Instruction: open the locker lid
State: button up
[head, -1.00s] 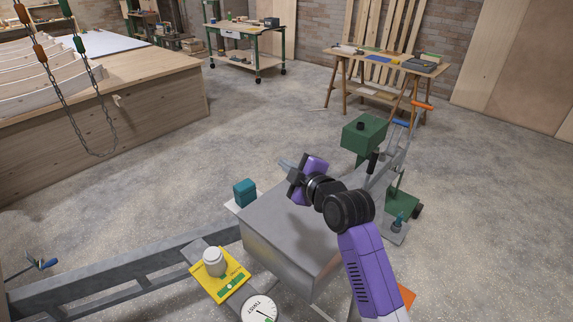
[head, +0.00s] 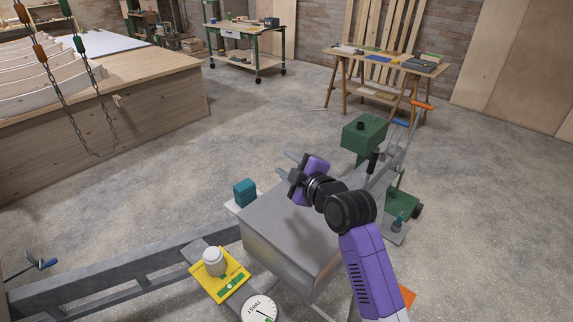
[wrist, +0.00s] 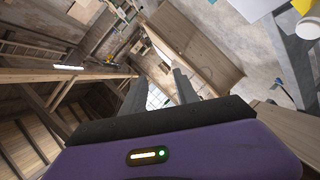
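The locker is a grey metal box (head: 275,250) low in the middle of the head view. Its flat grey lid (head: 275,213) lies closed on top, and its right part is hidden behind my arm. My gripper (head: 283,164) is above the lid's far side, its fingers pointing left in the head view. The two grey fingers stand apart with nothing between them. They also show spread and empty in the wrist view (wrist: 159,92). The gripper looks clear of the lid. I cannot make out a handle or latch.
A teal box (head: 245,192) stands at the locker's far left corner. A yellow plate with a white knob (head: 215,262) and a round dial (head: 259,309) are in front. A green box (head: 364,133) stands behind, right. Grey frame rails run left. Open floor lies beyond.

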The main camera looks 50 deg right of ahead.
jog(key=b+v, duration=0.1)
jog(key=v, duration=0.6)
jog(key=shift+s+b, duration=0.25)
jog(key=shift+b, duration=0.15)
